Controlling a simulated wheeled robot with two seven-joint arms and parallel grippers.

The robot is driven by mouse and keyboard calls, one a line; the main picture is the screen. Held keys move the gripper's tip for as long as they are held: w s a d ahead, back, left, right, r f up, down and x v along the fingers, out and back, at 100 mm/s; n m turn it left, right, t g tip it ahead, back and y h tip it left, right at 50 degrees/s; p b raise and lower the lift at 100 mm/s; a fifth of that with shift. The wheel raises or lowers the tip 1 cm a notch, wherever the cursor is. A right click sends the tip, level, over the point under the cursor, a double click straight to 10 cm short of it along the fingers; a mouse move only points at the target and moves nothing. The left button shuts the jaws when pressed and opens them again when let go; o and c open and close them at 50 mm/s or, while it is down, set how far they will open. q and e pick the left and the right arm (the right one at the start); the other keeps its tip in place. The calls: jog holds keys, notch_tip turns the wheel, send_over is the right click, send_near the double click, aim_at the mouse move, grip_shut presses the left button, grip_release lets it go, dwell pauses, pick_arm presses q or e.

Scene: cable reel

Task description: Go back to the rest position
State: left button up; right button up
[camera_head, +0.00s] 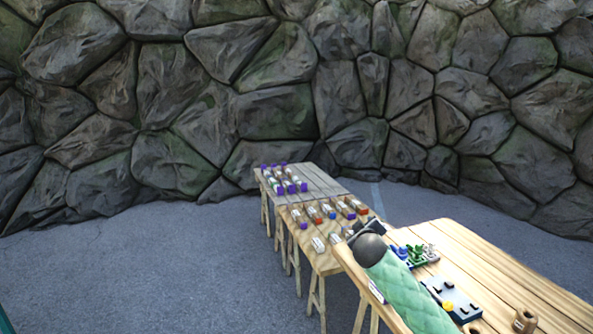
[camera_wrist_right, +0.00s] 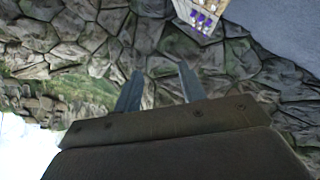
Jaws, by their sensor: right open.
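My right arm, in a green quilted sleeve, reaches up from the bottom right in the head view, in front of the near table (camera_head: 500,262). Its dark wrist covers part of that table. The right gripper's two fingers (camera_wrist_right: 160,85) show in the right wrist view, spread apart with nothing between them. My left gripper is not in view. A thin teal sliver at the bottom left corner of the head view is too small to identify.
A far table (camera_head: 330,187) holds several purple-capped items (camera_head: 283,178) and small coloured parts (camera_head: 329,211). The near table carries green and blue pieces (camera_head: 417,254), a dark block (camera_head: 459,306) and a brown object (camera_head: 524,320). The grey floor (camera_head: 150,265) at left is clear.

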pick_arm(q)
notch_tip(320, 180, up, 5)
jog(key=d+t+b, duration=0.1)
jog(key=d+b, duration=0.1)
jog(key=b, duration=0.1)
pick_arm(e)
jog(key=s+a+f+m+g+y, duration=0.1)
jog(key=s+f+g, duration=0.2)
jog(key=s+f, duration=0.75)
jog(key=s+f+m+g+y, duration=0.15)
jog(key=s+f, duration=0.35)
jog(key=f, duration=1.1)
jog(key=s+a+f+m+g, duration=0.1)
jog(key=s+f+g, duration=0.2)
jog(key=s+f, duration=0.7)
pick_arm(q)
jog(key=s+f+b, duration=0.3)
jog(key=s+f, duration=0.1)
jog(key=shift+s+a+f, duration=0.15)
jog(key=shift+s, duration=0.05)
pick_arm(e)
jog(key=s+a+f+m+g, duration=0.1)
jog(key=s+f+g, duration=0.2)
jog(key=s+f, duration=1.1)
jog(key=s+a+f+m+g, duration=0.1)
jog(key=s+f+g, duration=0.2)
jog(key=s+f, duration=1.2)
jog(key=s, duration=0.5)
jog(key=shift+s+a, duration=0.15)
jog(key=shift+s, duration=0.1)
